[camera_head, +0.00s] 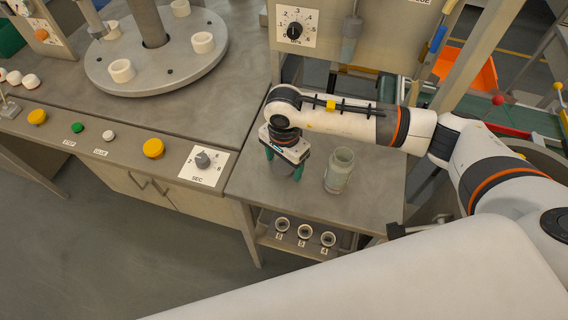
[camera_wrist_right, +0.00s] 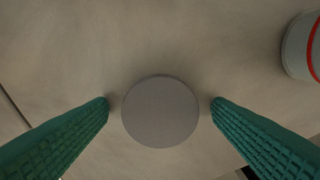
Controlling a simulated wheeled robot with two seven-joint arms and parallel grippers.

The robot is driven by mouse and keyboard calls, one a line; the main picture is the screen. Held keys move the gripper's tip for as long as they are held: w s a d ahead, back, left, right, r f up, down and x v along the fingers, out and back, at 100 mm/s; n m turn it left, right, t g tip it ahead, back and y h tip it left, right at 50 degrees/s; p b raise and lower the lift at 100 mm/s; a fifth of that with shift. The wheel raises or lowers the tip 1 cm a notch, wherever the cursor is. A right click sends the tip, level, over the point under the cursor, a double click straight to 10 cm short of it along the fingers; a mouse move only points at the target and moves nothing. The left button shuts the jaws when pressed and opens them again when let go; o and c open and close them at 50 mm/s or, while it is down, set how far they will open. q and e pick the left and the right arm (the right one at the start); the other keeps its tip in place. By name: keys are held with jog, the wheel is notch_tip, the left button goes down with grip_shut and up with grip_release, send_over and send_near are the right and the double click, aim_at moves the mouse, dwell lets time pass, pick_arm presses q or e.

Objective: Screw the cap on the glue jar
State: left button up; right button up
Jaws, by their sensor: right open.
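The glue jar (camera_head: 339,172) stands upright on the grey bench, a pale greenish jar with its mouth open at the top. Part of what looks like the same jar, with a red band, shows at the right edge of the right wrist view (camera_wrist_right: 301,47). The cap (camera_wrist_right: 160,111) is a flat grey disc lying on the bench in the right wrist view. My right gripper (camera_head: 283,166) points down left of the jar. Its green fingers (camera_wrist_right: 160,104) are open on either side of the cap, with a gap at each side. The cap is hidden in the head view. My left gripper is not in view.
A round turntable (camera_head: 150,75) with several white sockets stands at the back left. A control panel with buttons and a dial (camera_head: 203,160) is left of the bench (camera_head: 245,187). Numbered rings (camera_head: 304,232) sit on a shelf below the bench's front edge.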

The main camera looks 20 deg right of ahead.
aim_at(284, 165)
jog(key=shift+c, duration=0.5)
jog(key=c, duration=0.9)
jog(key=shift+r+b, duration=1.1)
jog(key=shift+r, duration=3.95)
